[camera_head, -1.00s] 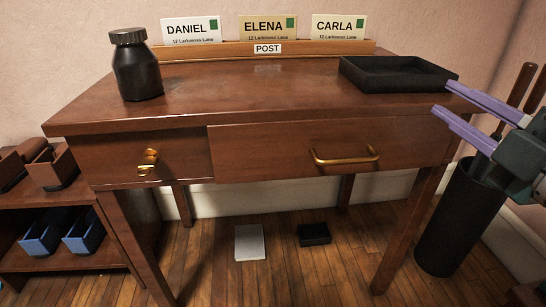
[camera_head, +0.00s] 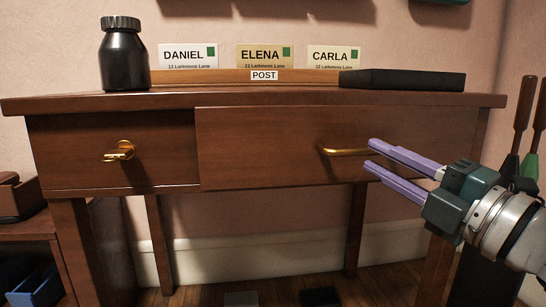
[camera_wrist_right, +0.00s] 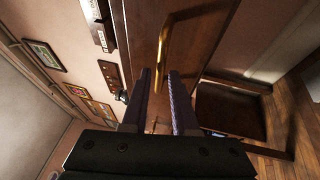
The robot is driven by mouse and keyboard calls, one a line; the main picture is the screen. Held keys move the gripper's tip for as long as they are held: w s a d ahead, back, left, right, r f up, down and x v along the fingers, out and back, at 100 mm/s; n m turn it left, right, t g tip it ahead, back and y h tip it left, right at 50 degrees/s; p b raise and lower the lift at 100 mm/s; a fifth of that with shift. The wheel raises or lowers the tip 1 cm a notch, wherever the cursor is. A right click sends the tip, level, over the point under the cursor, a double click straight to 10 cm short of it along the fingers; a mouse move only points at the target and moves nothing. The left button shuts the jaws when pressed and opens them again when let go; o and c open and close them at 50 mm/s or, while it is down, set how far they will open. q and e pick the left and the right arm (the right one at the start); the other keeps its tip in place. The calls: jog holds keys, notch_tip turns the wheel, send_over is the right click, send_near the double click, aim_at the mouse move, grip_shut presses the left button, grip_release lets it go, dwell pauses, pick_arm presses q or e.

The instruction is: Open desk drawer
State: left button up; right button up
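The wooden desk (camera_head: 300,97) fills the middle of the head view. My left gripper is not in view.
A dark bottle (camera_head: 123,55), a POST rack (camera_head: 210,78) with several name cards and a black tray (camera_head: 402,79) stand on the desk. A shelf (camera_head: 25,228) is at the left. A dark bin with handled tools (camera_head: 522,110) is at the right.

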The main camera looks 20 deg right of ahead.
aim_at(369, 153)
jog(key=shift+x, duration=1.8)
grip_shut()
